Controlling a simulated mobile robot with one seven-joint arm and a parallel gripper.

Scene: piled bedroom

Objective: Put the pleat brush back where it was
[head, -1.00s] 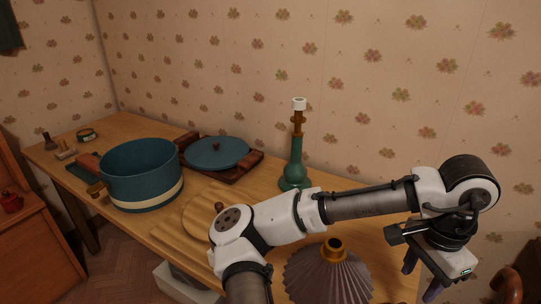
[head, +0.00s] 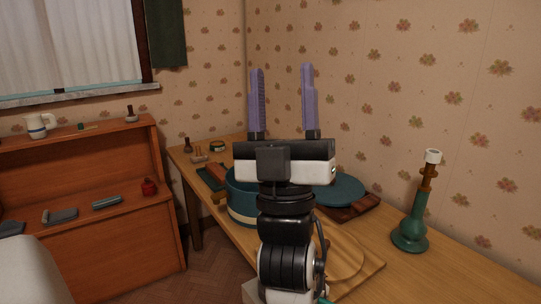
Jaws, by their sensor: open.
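My gripper (head: 281,70) is raised in the middle of the head view, its two purple fingers pointing up, wide apart with nothing between them. I cannot tell for sure which thing is the pleat brush. A small brush-like thing with a dark upright handle (head: 187,145) stands at the table's far end. Another small thing with a reddish-brown handle and pale base (head: 131,115) stands on top of the wooden hutch. My gripper appears apart from both.
On the wooden table (head: 420,280) are a teal pot (head: 241,203), partly hidden by my arm, a teal lid (head: 345,189) and a green candlestick-like stand (head: 410,232). The hutch (head: 120,250) at left holds a white jug (head: 38,126) and a red pot (head: 149,187).

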